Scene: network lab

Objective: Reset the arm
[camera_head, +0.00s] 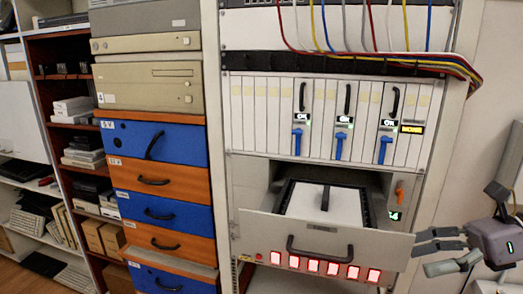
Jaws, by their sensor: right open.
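My right gripper (440,252) reaches in from the right edge, at the lower right of the equipment rack (215,120). Its fingers are spread apart with nothing between them. They point left, close to the right end of an open drawer (262,228) in the rack. I cannot tell whether they touch the drawer front. The drawer has a dark handle (320,254) and holds a white panel (300,202) with a black grip. My left gripper is not in view.
Card modules with blue levers (341,146) fill the rack above the drawer. Coloured cables (425,58) hang at the top. Lit red buttons (312,266) line up below. Blue and orange drawers (160,143) and shelves (80,130) stand left. Bare wall (480,130) is at right.

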